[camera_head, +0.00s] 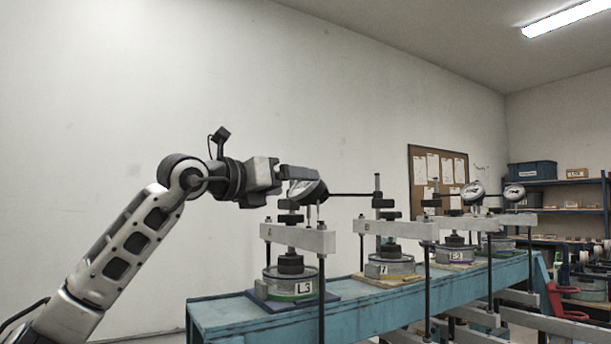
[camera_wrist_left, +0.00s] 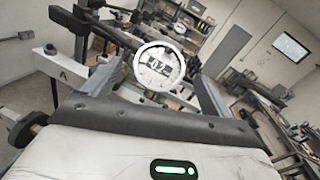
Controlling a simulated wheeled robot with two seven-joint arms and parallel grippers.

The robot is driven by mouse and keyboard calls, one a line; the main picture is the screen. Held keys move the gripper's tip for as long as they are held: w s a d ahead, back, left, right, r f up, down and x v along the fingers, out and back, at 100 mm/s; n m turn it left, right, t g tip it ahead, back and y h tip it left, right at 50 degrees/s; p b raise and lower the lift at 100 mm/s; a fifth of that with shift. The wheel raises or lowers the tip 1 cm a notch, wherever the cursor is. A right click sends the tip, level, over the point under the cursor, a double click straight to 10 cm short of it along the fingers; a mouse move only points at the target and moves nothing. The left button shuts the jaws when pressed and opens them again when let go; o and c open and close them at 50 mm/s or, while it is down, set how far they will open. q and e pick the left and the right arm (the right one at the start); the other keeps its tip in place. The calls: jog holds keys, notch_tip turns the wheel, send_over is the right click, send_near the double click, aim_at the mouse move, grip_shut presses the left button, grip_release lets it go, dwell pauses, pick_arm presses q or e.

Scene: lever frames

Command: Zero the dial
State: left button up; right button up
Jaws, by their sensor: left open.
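In the left wrist view the dial (camera_wrist_left: 158,66) faces the camera, with dark digits or marks too small to read surely. My left gripper (camera_head: 300,178) is open beside the dial. In the left wrist view the dial shows between the fingers of my left gripper (camera_wrist_left: 150,72); I cannot tell whether they touch it. The nearest frame's white beam (camera_head: 298,238) stands over a cell marked L3 (camera_head: 303,287). My right gripper is not in view.
Several similar lever frames stand along the blue bench (camera_head: 250,318), two with dials (camera_head: 473,193) (camera_head: 514,192). Thin rods and posts rise close around the nearest dial.

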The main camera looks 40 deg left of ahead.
aim_at(302, 184)
pick_arm(q)
jog(key=w+p, duration=0.1)
jog(key=w, duration=0.3)
jog(key=shift+w+d, duration=0.15)
jog(key=shift+w, duration=0.3)
jog(key=c, duration=1)
jog(key=shift+n+y, duration=0.9)
jog(key=shift+n, duration=0.2)
jog(key=o, duration=1)
